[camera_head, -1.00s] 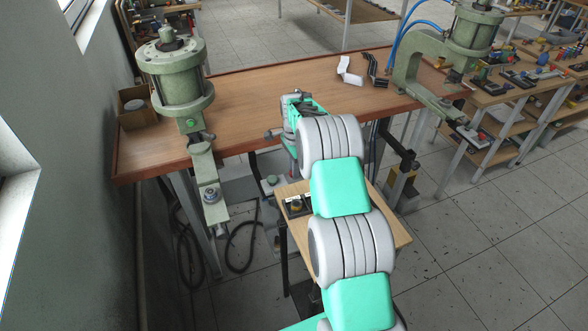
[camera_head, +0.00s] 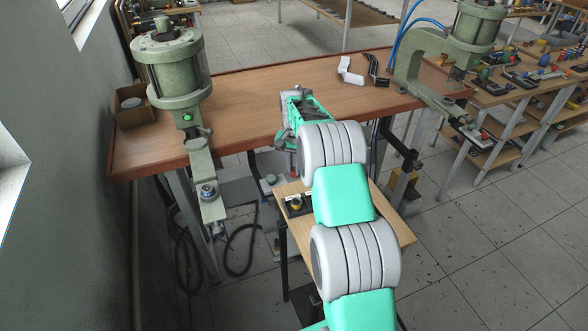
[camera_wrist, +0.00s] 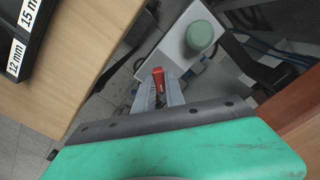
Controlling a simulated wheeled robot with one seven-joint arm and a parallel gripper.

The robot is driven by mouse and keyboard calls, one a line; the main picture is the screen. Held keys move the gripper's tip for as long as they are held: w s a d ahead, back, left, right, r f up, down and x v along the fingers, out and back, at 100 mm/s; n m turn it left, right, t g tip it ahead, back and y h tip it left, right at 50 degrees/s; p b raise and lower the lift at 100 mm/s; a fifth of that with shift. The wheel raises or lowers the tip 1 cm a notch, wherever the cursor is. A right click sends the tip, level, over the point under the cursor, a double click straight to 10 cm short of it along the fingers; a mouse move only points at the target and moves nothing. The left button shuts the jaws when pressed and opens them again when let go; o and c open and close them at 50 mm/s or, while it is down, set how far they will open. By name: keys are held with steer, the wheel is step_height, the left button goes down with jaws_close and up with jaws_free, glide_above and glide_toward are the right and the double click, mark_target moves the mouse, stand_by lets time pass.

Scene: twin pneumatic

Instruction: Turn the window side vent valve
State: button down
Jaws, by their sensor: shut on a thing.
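In the wrist view my gripper (camera_wrist: 160,88) is shut on a small red piece (camera_wrist: 158,79), which shows between the fingertips. It looks like a valve handle, but the valve body under it is hard to make out. The window side press (camera_head: 172,72), a green pneumatic cylinder on an arm, stands at the left end of the wooden bench (camera_head: 245,92), near the wall. A pale box with a round green button (camera_wrist: 201,36) is just beyond the fingers in the wrist view.
A small wooden stand (camera_head: 390,230) with black labelled holders (camera_head: 297,205) is close beside my arm. The second press (camera_head: 440,60) stands at the bench's right end. Hoses (camera_head: 240,248) hang below the bench at left. Open tiled floor lies to the right.

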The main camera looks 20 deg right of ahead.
mark_target(294, 170)
steer(key=n, duration=0.3)
steer(key=shift+n, duration=0.3)
steer(key=shift+n+b, duration=0.45)
steer(key=shift+n, duration=1.45)
steer(key=c, duration=1.4)
jaws_free()
step_height(294, 170, up, 8)
steer(key=shift+f+b, duration=0.1)
steer(key=shift+b, duration=0.25)
